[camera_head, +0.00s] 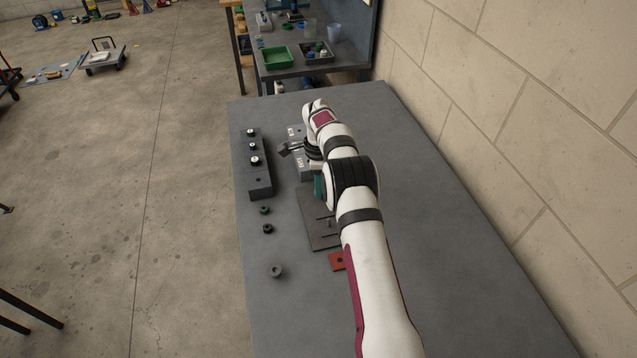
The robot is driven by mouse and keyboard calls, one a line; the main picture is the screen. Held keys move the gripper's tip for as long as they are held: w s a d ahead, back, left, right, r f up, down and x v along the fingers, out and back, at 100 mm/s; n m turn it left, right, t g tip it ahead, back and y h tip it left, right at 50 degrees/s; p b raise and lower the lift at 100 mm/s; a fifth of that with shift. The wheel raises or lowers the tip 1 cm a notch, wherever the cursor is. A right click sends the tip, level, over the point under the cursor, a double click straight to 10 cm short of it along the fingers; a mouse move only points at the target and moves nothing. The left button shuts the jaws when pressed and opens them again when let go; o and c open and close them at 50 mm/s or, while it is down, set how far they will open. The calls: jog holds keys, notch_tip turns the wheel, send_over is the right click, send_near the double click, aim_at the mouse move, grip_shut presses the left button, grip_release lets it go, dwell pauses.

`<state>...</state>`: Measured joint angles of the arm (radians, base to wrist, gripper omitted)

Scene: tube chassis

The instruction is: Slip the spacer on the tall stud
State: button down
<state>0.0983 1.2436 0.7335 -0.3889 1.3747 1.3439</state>
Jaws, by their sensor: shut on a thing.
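My gripper (287,149) reaches left from the end of my arm, above the gap between the dark bar and a grey block. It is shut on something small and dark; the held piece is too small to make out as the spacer. The tall stud cannot be picked out from here. A dark grey slotted plate (312,213) lies below the block, partly hidden by my arm. Loose round pieces lie to its left: a dark green one (264,210), a black one (268,229) and a grey one (277,272).
A dark bar (261,185) with several white-and-black knobs stands at the table's left edge. The grey block (295,132) bears small white labels. A red plate (337,262) lies beside my arm. The grey table (440,230) is clear on the right, towards the wall.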

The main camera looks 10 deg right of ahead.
jog(key=shift+f, duration=0.35)
jog(key=shift+r, duration=2.65)
jog(key=shift+f, duration=2.65)
jog(key=shift+r, duration=0.15)
jog(key=shift+r, duration=2.5)
jog(key=shift+f, duration=0.15)
